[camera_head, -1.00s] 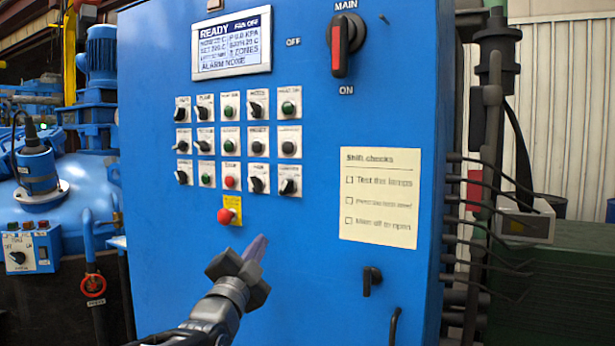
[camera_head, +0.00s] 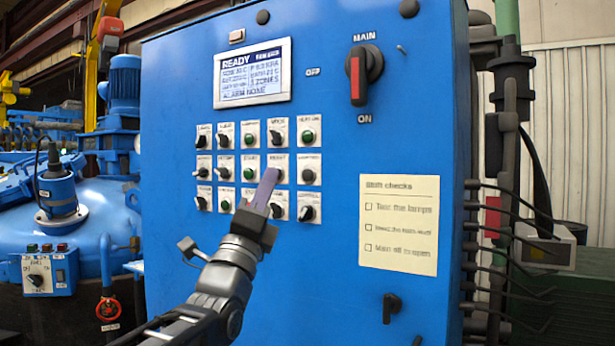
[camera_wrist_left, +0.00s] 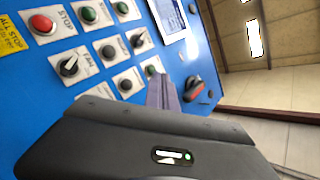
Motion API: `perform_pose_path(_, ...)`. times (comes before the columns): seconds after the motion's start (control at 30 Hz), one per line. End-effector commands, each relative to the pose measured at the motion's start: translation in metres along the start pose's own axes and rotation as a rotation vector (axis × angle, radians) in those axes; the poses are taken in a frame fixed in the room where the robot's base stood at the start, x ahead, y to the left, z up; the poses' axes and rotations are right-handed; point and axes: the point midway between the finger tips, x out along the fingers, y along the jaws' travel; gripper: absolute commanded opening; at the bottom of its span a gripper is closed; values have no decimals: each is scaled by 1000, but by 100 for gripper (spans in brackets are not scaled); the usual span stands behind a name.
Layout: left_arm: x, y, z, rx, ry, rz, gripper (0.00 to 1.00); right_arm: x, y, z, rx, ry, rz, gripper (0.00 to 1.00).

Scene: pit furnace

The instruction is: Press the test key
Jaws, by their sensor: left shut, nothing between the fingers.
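The blue control cabinet (camera_head: 330,250) carries a grid of keys and knobs in three rows. No label clearly reads as test, so I cannot tell which key it is. Two black push keys sit at the right of the middle row; the rightmost (camera_head: 308,176) is clear in the head view. Both show in the wrist view, one nearer the red stop key (camera_wrist_left: 108,50) and one farther from it (camera_wrist_left: 125,85). My left gripper (camera_head: 270,178) is shut and empty, its purple fingertips overlapping the inner black key in the head view. Contact cannot be told. My right gripper is out of view.
The display (camera_head: 252,75) and red-handled main switch (camera_head: 362,75) sit above the grid. The yellow all-stop plate (camera_wrist_left: 10,38) is near the red stop key (camera_wrist_left: 42,24). A paper checklist (camera_head: 399,222) is right of the grid. Cables line the cabinet's right side.

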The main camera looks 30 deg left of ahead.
Motion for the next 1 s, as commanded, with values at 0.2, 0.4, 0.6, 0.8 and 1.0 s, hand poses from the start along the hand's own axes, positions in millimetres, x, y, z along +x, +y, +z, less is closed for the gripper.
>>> perform_pose_path(0.2, 4, 2, -2, -2, 2, 2, 0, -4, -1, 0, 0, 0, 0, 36)
perform_pose_path(0.4, 16, 8, -9, -3, 2, 3, 0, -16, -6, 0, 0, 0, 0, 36)
perform_pose_path(0.6, 36, 20, -22, -3, 3, 4, 0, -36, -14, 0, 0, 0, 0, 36)
perform_pose_path(0.8, 50, 36, -36, -4, 1, 2, 0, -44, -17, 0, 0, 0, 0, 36)
perform_pose_path(1.0, 59, 44, -44, -3, 1, 1, 0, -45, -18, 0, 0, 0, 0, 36)
